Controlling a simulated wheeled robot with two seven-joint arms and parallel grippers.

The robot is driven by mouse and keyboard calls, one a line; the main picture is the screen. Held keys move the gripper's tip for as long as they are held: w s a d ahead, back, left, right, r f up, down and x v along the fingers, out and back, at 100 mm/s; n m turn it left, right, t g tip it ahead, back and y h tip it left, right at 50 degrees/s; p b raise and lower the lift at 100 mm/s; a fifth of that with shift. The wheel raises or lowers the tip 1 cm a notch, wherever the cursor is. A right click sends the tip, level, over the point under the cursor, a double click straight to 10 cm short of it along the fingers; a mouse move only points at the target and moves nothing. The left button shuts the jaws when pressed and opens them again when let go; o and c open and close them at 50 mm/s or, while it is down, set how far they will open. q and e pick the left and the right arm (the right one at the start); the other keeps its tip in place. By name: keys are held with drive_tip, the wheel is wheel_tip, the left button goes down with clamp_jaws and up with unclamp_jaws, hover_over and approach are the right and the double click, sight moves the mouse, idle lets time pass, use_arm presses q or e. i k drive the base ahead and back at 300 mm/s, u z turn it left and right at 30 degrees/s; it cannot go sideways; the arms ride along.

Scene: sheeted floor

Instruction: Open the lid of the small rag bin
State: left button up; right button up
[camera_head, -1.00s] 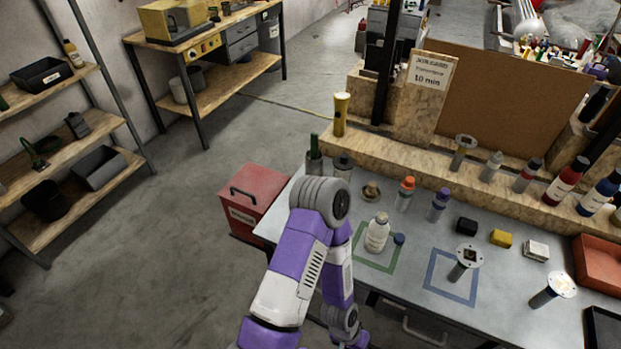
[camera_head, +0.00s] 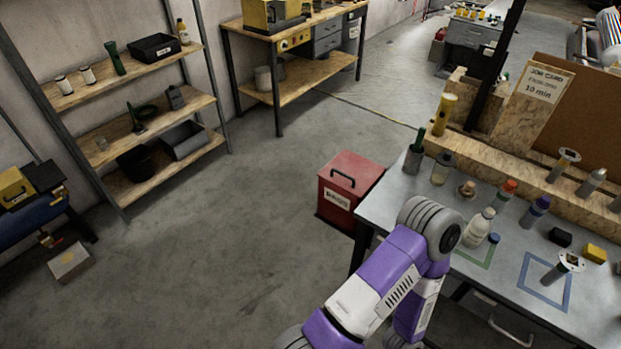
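The small rag bin (camera_head: 346,191) is a red box on the floor, just left of the workbench. Its red lid (camera_head: 351,171) has a dark handle (camera_head: 343,178) and looks closed. A white label with dark lettering is on its front. A purple and white arm of mine rises in front of the bench, its grey joint lower right of the bin and apart from it in the picture. Neither gripper shows in this view.
The grey workbench (camera_head: 400,206) stands right of the bin, with bottles and small parts on it. A wooden shelf unit (camera_head: 170,80) and a machine bench (camera_head: 298,78) stand along the wall. The floor (camera_head: 230,240) left of the bin is clear.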

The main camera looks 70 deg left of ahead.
sight(354, 173)
drive_tip(key=k, duration=0.3)
drive_tip(key=u, duration=0.95)
